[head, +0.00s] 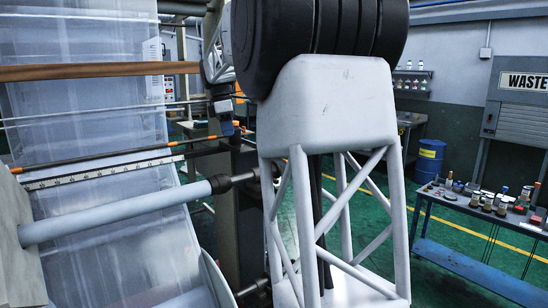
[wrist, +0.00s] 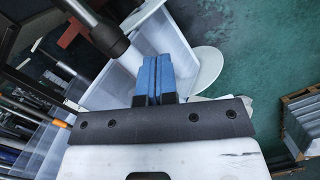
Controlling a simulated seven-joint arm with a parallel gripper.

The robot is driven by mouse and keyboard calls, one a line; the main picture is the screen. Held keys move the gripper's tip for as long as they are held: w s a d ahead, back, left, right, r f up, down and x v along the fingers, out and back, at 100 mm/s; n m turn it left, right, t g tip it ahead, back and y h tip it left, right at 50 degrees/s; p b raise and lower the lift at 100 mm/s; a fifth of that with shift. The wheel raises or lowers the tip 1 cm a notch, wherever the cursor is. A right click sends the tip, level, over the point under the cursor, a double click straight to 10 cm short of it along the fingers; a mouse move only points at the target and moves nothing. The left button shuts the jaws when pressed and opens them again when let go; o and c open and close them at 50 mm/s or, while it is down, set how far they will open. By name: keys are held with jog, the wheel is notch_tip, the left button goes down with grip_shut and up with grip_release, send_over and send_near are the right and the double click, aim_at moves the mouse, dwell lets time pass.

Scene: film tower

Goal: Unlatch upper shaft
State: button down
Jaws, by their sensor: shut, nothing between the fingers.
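A pale grey shaft (head: 120,212) with a black end collar (head: 219,184) runs across the film at the tower in the head view. A dark metal end piece (head: 243,177) sticks out from the collar towards the frame post. Which part is the latch I cannot tell. My gripper (wrist: 151,62) has blue fingers, shut together and empty in the wrist view. A grey rod with a black end (wrist: 109,41) shows up and left of the fingertips, apart from them.
A brown roller (head: 90,71), an orange-tipped rod (head: 120,150) and a ruled bar (head: 100,172) cross the film. A cluttered blue workbench (head: 470,265) and a blue drum (head: 429,160) stand right. Green floor lies between. A stacked pallet (wrist: 300,120) shows in the wrist view.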

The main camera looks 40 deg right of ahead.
jog(key=w+d+f+n, duration=0.1)
jog(key=w+d, duration=0.3)
jog(key=d, duration=0.4)
jog(key=w+d+f+n+g, duration=0.1)
jog(key=w+d+f+n, duration=0.1)
jog(key=w+d, duration=0.3)
jog(key=w+d+f+n+g, duration=0.1)
jog(key=w+d, duration=0.4)
jog(key=d, duration=0.6)
jog(key=shift+w+f+n+y, duration=0.25)
jog(key=shift+f+n, duration=0.4)
jog(key=shift+n, duration=0.65)
jog(key=shift+s, duration=0.1)
jog(key=s+d+f, duration=0.1)
jog(key=s+f, duration=0.5)
jog(key=f, duration=0.4)
jog(key=shift+s+d+f, duration=0.2)
jog(key=shift+s, duration=0.2)
jog(key=shift+s, duration=0.15)
